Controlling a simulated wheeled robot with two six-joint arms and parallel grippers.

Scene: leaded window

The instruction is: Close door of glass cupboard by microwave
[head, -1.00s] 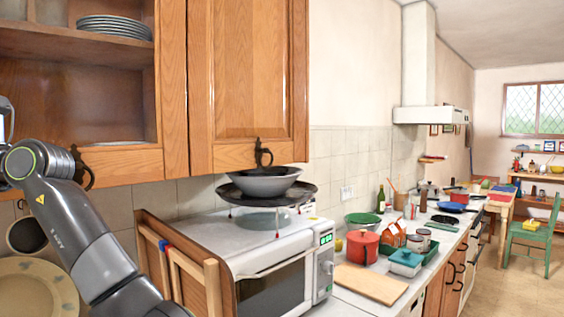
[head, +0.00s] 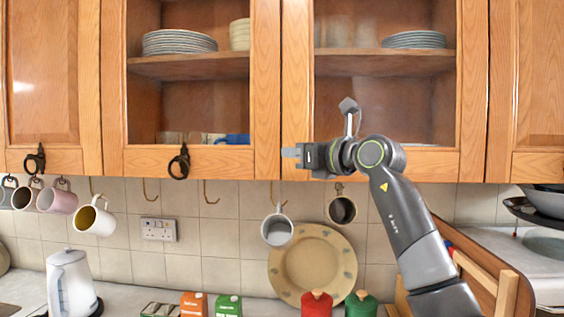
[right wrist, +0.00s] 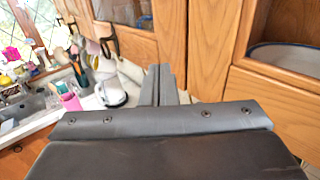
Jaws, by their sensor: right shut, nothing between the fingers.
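The glass cupboard door nearest the microwave (head: 470,80) has a wooden frame, with plates behind its glass. It looks close to flush with the glass door on its left (head: 265,80), but I cannot tell whether it is fully closed. My right gripper (head: 287,152) is shut and empty in front of the door's lower left corner, pointing left. Its fingers (right wrist: 160,82) also show in the right wrist view. Contact with the frame cannot be made out. My forearm hides part of the door's bottom rail. The microwave top (head: 545,262) is at the right edge. My left gripper is not in view.
Mugs (head: 278,228) hang below the cupboards. A large plate (head: 312,265) leans on the tiles. A kettle (head: 72,284), cartons and red and green pots stand on the counter. A dark pan (head: 530,211) and bowl are above the microwave.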

